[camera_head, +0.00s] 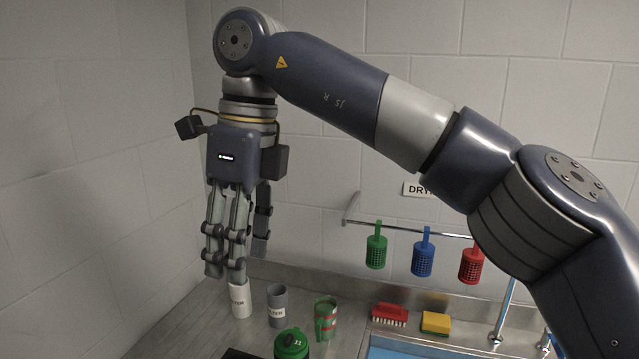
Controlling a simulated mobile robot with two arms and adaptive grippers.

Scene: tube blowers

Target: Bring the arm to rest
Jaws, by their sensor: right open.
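My right arm comes in from the right and arches across the view. Its gripper (236,262) hangs down at the left, with its fingers pointing at the counter. The gripper is open, and nothing shows held in it. Its fingertips overlap the top of a white cylinder (241,304) with a partly readable label. I cannot tell whether they touch it or are just in front of or above it. My left gripper is out of view.
Green (376,252), blue (422,257) and red (471,265) baskets hang from a rail. A red brush (390,316) and yellow sponge (436,323) lie behind a blue basin (400,351).

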